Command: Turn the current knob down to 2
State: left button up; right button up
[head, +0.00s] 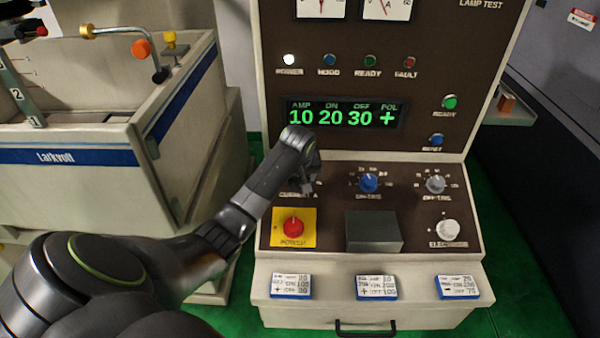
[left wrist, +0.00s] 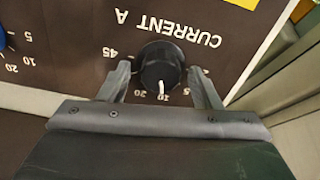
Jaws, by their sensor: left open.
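The current knob (left wrist: 160,66) is black and round with a white pointer, under the label CURRENT A, which appears upside down in the left wrist view. The pointer is at about the 10 mark. My left gripper (left wrist: 159,72) is open, with one finger on each side of the knob; I cannot tell whether they touch it. In the head view my left gripper (head: 309,184) covers the knob and most of its scale. My right gripper is not in view.
Right of the current knob are a blue knob (head: 369,183) and a grey knob (head: 435,185). Below are a red button (head: 293,227) on a yellow plate, a dark raised box (head: 373,232) and a white knob (head: 448,229). Several cards lie along the front ledge.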

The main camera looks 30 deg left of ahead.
pick_arm(q)
jog(key=shift+s+d+r, duration=0.1)
jog(key=shift+s+r, duration=0.05)
jog(key=shift+c, duration=1.4)
jog(key=c, duration=0.7)
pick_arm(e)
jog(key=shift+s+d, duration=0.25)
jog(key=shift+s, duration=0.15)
